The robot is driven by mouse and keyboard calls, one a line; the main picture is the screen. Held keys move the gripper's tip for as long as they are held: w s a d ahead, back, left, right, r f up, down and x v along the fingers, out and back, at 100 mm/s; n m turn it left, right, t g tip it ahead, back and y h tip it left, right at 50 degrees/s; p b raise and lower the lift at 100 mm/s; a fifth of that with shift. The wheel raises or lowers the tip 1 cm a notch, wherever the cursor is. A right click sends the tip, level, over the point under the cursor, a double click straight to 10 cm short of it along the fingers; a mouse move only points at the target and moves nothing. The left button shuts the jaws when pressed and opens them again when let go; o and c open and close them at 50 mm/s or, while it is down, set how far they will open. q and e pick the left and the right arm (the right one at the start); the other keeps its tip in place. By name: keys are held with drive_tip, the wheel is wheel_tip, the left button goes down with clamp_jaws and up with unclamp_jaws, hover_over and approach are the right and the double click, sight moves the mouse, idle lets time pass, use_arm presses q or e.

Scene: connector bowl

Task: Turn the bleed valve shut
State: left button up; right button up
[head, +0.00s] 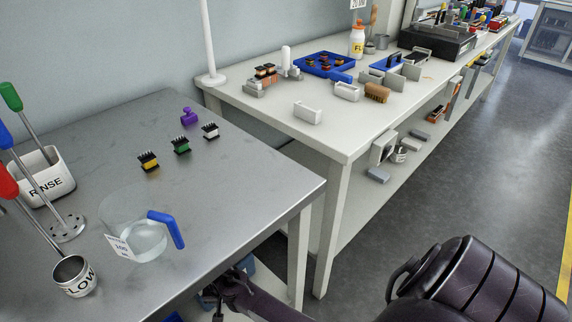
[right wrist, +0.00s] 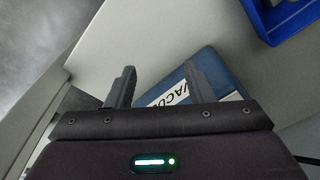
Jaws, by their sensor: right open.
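I cannot make out a bleed valve in either view. A blue panel or box with a white label reading "VACU" (right wrist: 190,88) lies beyond my right gripper in the right wrist view, partly hidden by its fingers. My right gripper (right wrist: 161,82) is open, its two fingers apart with nothing between them. In the head view, my dark right arm reaches in low past the steel table's front edge, and its gripper end is partly hidden there. A bit of blue (head: 246,265) shows beside it under the table. My left gripper is in neither view.
The steel table (head: 255,185) holds a glass beaker with a blue handle (head: 150,238), a RINSE tub (head: 45,180), a FLOW cup (head: 76,277) and small connectors. A blue bin (right wrist: 290,18) sits upper right in the wrist view. A cluttered white bench (head: 290,125) stands behind.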

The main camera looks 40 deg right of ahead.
drive_tip(key=s+d+f+n+p, duration=0.1)
drive_tip(key=s+f+n+p, duration=0.2)
drive_tip(key=s, duration=0.8)
drive_tip(key=s+d+f+n+p, duration=0.1)
drive_tip(key=s+f+n+p, duration=0.2)
drive_tip(key=s+p, duration=0.5)
drive_tip(key=shift+s+d+f+n+p, duration=0.15)
drive_tip(key=shift+s+d+n+p, duration=0.15)
drive_tip(key=shift+s, duration=1.2)
